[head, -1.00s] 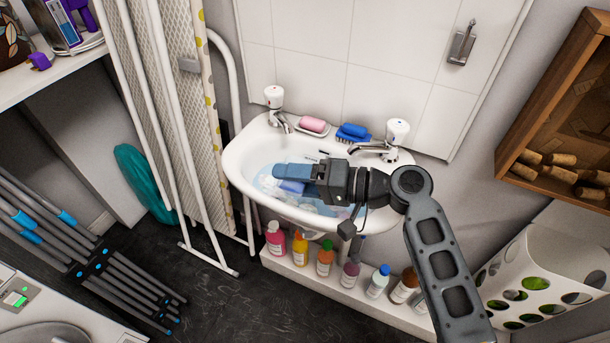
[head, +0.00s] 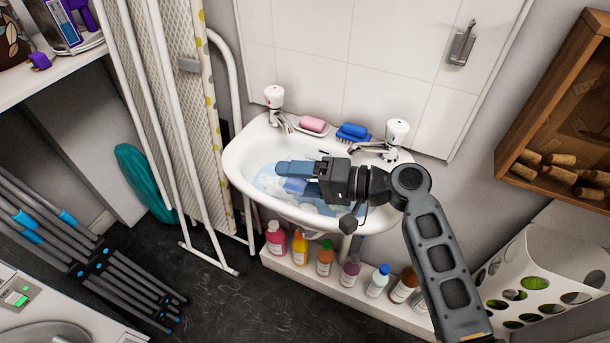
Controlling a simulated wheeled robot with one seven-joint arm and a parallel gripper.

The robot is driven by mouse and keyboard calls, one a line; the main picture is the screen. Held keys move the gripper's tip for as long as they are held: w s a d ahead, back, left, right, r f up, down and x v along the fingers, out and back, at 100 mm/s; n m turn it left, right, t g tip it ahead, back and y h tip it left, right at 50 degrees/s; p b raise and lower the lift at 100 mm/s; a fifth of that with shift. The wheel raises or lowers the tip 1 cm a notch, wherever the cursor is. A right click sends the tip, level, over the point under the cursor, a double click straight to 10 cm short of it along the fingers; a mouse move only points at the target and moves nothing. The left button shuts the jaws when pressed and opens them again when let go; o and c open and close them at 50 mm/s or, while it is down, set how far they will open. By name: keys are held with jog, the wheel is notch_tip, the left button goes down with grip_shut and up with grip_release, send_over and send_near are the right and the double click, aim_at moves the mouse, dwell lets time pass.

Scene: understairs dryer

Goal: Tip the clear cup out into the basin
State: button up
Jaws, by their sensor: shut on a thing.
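The white basin (head: 238,160) is on the wall in the middle of the head view, with bluish water and whitish foam inside. My gripper (head: 291,169) reaches in from the right, over the basin, its blue fingers pointing left and shut. A pale, see-through bluish shape just below the fingers looks like the clear cup (head: 295,186). It is mostly hidden by the fingers and blends with the water. I cannot make out its rim, its contents or its exact tilt.
Two taps (head: 274,97) (head: 397,132), a pink soap (head: 312,124) and a blue brush (head: 353,132) sit along the basin's back edge. Several bottles (head: 324,258) stand on a ledge below. An ironing board (head: 170,110) stands at left, a wooden box (head: 545,120) at right.

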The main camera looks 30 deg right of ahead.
jog(key=shift+w+d+f, duration=0.1)
jog(key=shift+w+d, duration=0.05)
jog(key=shift+w+d+r+m+y+p, duration=0.1)
jog(key=shift+r+m+y+p, duration=0.1)
jog(key=shift+m+p, duration=0.45)
jog(key=shift+w+d+r+m+y+p, duration=0.1)
jog(key=shift+r+m+y+p, duration=0.1)
jog(key=shift+m+p, duration=0.4)
dwell(1.0)
